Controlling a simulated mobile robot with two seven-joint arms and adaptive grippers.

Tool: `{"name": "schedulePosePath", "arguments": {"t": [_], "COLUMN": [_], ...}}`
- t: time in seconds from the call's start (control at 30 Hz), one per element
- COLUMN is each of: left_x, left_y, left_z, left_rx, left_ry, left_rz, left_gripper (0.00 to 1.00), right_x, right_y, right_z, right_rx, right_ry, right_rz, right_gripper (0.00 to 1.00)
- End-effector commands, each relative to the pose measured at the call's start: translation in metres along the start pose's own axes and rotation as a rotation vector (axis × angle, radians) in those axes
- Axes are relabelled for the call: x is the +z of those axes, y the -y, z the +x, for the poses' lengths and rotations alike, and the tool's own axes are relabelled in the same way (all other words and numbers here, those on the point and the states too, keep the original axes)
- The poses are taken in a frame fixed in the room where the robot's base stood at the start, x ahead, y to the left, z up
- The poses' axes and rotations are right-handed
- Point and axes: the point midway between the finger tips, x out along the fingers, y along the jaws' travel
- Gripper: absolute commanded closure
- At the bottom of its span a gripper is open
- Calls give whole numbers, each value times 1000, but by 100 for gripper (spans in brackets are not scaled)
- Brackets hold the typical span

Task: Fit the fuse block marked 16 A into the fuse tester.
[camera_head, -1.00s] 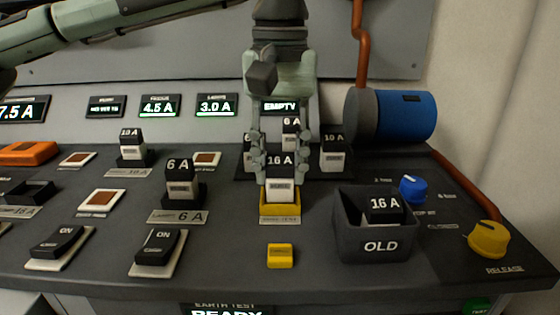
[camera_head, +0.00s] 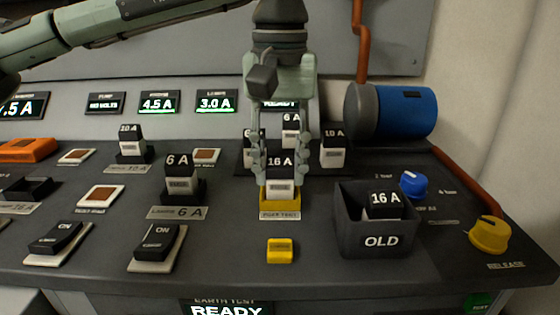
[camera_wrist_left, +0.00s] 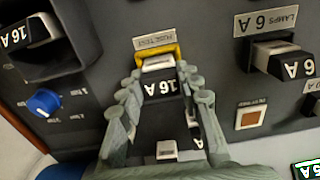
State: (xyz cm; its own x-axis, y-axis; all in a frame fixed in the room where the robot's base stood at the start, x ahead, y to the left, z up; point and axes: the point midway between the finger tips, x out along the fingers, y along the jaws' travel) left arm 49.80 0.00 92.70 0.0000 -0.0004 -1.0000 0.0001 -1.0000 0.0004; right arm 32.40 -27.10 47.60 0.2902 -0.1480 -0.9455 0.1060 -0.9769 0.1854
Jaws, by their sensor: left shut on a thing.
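My left gripper (camera_head: 280,148) is shut on a fuse block marked 16 A (camera_head: 281,163), black above and pale below. The block stands upright with its lower end at the yellow fuse tester (camera_head: 280,207); how deep it sits is hard to tell. In the left wrist view the fingers (camera_wrist_left: 160,108) lie on both sides of the 16 A block (camera_wrist_left: 160,88), whose pale end meets the yellow frame (camera_wrist_left: 158,50). Another 16 A block (camera_head: 385,201) stands in the dark bin marked OLD (camera_head: 380,243). My right gripper is out of view.
Blocks marked 6 A (camera_head: 291,122) and 10 A (camera_head: 333,150) stand just behind my gripper. A 6 A block (camera_head: 179,175) stands in a socket to the left. A yellow button (camera_head: 280,250) lies in front. Blue (camera_head: 413,184) and yellow (camera_head: 489,235) knobs are at right.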

Motion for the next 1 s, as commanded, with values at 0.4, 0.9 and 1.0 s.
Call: {"name": "schedulePosePath", "arguments": {"t": [0.4, 0.9, 1.0], "left_x": [0, 0, 0], "left_y": [0, 0, 0], "left_z": [2, -8, -13], "left_rx": [0, 1, 1], "left_ry": [0, 0, 0], "left_rz": [0, 0, 0], "left_gripper": [58, 58, 58], "right_x": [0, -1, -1], "right_y": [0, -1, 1], "right_z": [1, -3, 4], "right_rx": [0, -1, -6], "right_ry": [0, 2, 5], "right_rz": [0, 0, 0], "right_gripper": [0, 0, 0]}}
